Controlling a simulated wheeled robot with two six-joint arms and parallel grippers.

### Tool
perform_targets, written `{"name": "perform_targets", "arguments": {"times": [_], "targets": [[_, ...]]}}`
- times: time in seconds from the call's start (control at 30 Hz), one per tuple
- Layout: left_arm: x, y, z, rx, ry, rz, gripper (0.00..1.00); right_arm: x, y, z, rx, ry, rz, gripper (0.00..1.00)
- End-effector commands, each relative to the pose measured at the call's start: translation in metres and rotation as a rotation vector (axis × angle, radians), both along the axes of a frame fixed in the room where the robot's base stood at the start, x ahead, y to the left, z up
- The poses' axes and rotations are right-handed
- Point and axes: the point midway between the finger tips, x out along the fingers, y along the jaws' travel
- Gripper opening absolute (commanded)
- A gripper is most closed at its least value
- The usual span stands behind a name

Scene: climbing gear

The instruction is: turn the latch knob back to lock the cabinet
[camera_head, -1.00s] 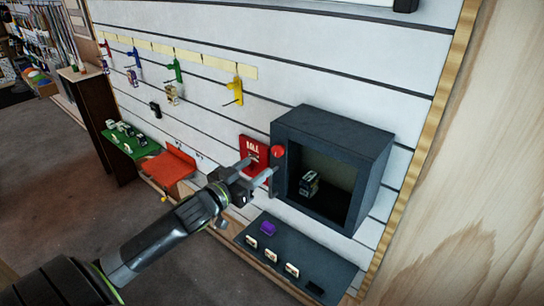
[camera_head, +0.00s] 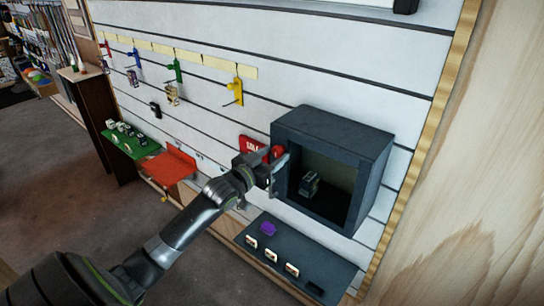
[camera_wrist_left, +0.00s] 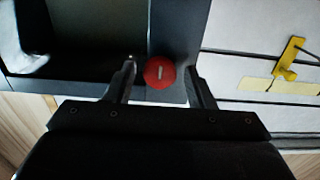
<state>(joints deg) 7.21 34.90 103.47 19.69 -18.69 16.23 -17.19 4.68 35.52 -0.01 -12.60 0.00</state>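The dark grey cabinet (camera_head: 340,135) hangs on the slatted wall; its front looks clear or open, and a small dark device (camera_head: 310,183) shows inside. The red latch knob (camera_head: 277,152) sits on the left side of its front frame. In the left wrist view the knob (camera_wrist_left: 160,72) is round with a pale slot mark. My left gripper (camera_head: 276,164) is at the knob. In the wrist view its open fingers (camera_wrist_left: 163,85) stand on either side of the knob, with a gap on both sides. The right gripper is not in view.
Below the cabinet, a dark shelf (camera_head: 328,272) holds a purple item (camera_head: 268,229) and several small tagged pieces. A red sign (camera_head: 250,145) is behind my gripper. Coloured hooks, including a yellow one (camera_head: 238,92), are on the wall at left. An orange shelf (camera_head: 168,172) is lower left.

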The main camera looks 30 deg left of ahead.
Motion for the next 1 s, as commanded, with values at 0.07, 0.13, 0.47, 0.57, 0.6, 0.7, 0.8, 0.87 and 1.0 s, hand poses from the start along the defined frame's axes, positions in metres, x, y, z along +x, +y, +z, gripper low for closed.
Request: {"name": "perform_targets", "arguments": {"times": [0.07,0.13,0.47,0.57,0.6,0.7,0.8,0.87,1.0], "targets": [[0.0,0.0,0.0,0.0,0.0,0.0,0.38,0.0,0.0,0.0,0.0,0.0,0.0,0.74],[0.0,0.0,0.0,0.0,0.0,0.0,0.29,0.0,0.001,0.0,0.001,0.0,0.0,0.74],[0.0,0.0,0.0,0.01,-0.001,0.0,0.1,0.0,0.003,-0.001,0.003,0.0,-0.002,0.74],[0.0,0.0,-0.001,0.032,-0.003,0.0,0.1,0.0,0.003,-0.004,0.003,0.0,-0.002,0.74],[0.0,0.0,-0.001,0.046,-0.005,0.0,0.1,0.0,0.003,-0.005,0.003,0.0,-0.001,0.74],[0.0,0.0,-0.002,0.095,-0.008,0.0,0.1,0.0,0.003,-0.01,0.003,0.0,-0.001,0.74],[0.0,0.001,-0.002,0.162,-0.014,0.0,0.1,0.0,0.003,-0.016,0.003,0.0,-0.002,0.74],[0.0,0.001,-0.003,0.21,-0.018,0.0,0.1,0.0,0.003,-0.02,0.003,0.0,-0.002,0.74],[0.0,0.001,-0.003,0.338,-0.027,0.0,0.1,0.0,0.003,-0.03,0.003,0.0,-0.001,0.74]]}}
